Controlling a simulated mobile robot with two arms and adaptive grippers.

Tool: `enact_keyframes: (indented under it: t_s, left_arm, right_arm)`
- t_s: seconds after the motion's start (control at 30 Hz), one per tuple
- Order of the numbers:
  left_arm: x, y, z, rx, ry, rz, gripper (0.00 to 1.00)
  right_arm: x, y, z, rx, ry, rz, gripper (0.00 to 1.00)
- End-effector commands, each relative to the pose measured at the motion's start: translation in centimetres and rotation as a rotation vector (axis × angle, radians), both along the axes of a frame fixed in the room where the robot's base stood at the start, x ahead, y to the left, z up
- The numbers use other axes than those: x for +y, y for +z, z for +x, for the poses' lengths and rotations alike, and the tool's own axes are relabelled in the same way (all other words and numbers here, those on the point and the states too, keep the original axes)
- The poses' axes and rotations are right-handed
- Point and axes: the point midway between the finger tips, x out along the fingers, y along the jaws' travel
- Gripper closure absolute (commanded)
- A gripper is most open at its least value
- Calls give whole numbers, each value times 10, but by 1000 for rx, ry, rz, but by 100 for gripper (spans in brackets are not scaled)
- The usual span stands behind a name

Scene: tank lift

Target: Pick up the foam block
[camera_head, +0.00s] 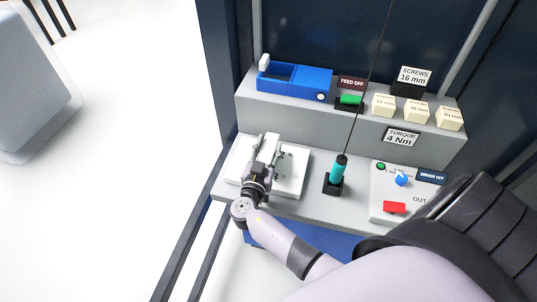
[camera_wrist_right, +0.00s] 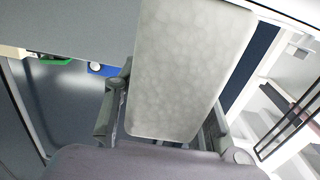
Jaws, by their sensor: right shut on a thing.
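The foam block (camera_wrist_right: 190,65) is a pale grey, mottled slab that fills the middle of the right wrist view. My right gripper (camera_wrist_right: 165,118) has one finger on each side of it and is shut on it. In the head view the right gripper (camera_head: 265,158) is over the white plate (camera_head: 292,186) at the left of the bench. Only a small pale part of the block (camera_head: 271,142) shows there, beyond the fingers. I cannot tell whether the block touches the plate. My left gripper is not in view.
A teal-handled driver (camera_head: 339,168) stands in a black holder right of the plate. A control panel (camera_head: 380,207) with a red button is farther right. On the raised shelf are a blue box (camera_head: 314,82) and several cream blocks (camera_head: 417,112). Dark posts frame the bench.

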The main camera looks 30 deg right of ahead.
Motion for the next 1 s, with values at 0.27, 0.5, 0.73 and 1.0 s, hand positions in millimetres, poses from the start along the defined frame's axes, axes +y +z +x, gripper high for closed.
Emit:
enact_keyframes:
  t_s: [0.27, 0.5, 0.73, 1.0]
  left_arm:
    - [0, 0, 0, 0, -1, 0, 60]
    - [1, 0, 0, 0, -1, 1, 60]
    - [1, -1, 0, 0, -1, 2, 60]
    - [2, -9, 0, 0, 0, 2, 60]
  right_arm:
    - [0, 0, 0, -1, 0, -1, 90]
    - [0, 1, 0, -1, 0, 0, 91]
    - [0, 18, 0, -4, 0, 2, 91]
    - [0, 85, 0, -12, -1, 5, 91]
